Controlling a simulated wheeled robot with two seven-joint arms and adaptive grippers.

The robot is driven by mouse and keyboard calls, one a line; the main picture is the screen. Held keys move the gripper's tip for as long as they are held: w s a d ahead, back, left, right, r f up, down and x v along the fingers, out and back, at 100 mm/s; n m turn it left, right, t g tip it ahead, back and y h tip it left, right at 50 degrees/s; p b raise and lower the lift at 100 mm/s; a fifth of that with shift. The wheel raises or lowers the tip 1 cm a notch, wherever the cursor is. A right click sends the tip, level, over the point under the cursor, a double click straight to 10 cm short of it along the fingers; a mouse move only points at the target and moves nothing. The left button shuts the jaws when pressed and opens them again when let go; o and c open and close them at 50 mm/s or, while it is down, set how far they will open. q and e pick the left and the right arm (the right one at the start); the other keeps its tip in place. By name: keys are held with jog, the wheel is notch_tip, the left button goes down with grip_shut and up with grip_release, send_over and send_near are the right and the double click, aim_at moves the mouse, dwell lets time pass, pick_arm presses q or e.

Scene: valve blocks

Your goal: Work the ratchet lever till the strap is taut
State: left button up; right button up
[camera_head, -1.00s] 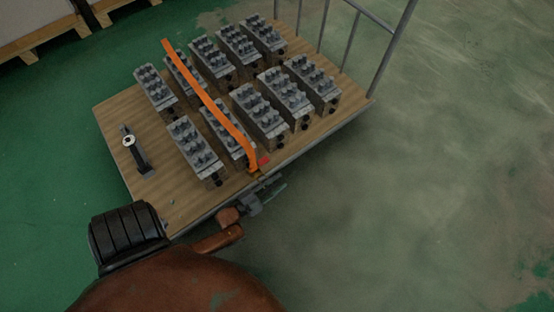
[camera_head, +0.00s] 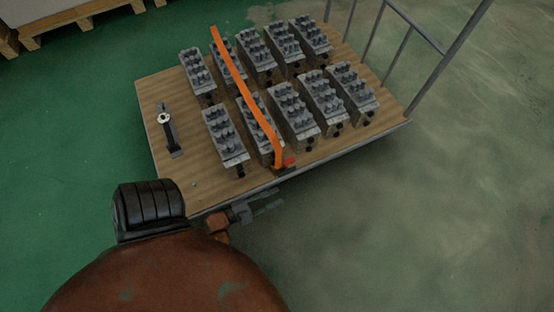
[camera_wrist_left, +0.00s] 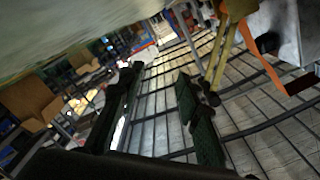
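The orange strap (camera_head: 243,88) runs over the valve blocks (camera_head: 294,108) on a wooden-topped cart. Its near end drops to the cart's front edge beside a small red part (camera_head: 290,161), apparently at the ratchet. The ratchet lever is too small to make out. My left gripper (camera_head: 262,206) is just off the front edge, below and left of the red part and apart from it. In the left wrist view my left gripper (camera_wrist_left: 160,112) has its two dark fingers spread with nothing between them. The strap (camera_wrist_left: 264,62) is at upper right there. My right gripper is not seen.
The cart deck (camera_head: 185,140) has bare wood at its left, where a dark tool-like object (camera_head: 169,133) with a pale round top stands. Metal rails (camera_head: 398,55) rise at the far right end. A pallet load (camera_head: 60,15) is at upper left. Floor is clear at right.

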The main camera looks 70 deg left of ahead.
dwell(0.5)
